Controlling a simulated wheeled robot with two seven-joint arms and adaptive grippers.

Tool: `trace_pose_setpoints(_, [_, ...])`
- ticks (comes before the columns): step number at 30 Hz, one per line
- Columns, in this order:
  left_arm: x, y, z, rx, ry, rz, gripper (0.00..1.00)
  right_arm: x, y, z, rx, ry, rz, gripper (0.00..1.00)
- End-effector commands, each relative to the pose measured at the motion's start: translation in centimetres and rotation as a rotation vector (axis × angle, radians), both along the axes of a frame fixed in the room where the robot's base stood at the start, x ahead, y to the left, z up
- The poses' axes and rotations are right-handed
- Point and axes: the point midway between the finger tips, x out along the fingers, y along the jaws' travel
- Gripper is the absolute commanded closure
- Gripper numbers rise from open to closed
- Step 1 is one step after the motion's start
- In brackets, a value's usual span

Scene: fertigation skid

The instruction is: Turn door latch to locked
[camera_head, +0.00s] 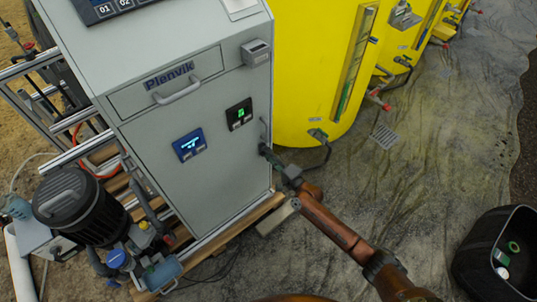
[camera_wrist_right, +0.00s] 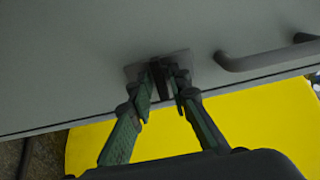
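The door latch (camera_wrist_right: 162,78) is a small dark knob on a grey plate near the edge of the grey cabinet door (camera_head: 190,185). In the right wrist view my right gripper (camera_wrist_right: 165,75) has its green-and-black fingers closed around the knob, one finger on each side. The fingertips partly hide the knob, so its exact angle is hard to read. In the head view the right gripper (camera_head: 266,151) reaches from the lower right to the door's right edge and covers the latch. My left gripper is in neither view.
A bar handle (camera_wrist_right: 265,57) sits on the door close beside the latch. Yellow tanks (camera_head: 310,75) stand right of the cabinet. A black pump (camera_head: 80,205) and pipes are at the left. A dark bin (camera_head: 500,255) stands at the lower right. The floor between is mostly clear.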

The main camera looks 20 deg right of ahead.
Motion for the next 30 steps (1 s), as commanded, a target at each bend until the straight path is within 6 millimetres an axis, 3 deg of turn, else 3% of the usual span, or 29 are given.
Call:
trace_pose_setpoints(5, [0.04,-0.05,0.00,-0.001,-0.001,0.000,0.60,-0.02,-0.05,-0.02,0.000,0.000,0.000,1.00])
trace_pose_setpoints(17, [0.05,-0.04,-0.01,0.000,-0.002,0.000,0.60,-0.04,-0.07,-0.06,-0.041,-0.014,-0.001,1.00])
trace_pose_setpoints(30, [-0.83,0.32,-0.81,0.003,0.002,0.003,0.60,-0.04,-0.09,-0.05,-0.345,-0.123,-0.001,1.00])
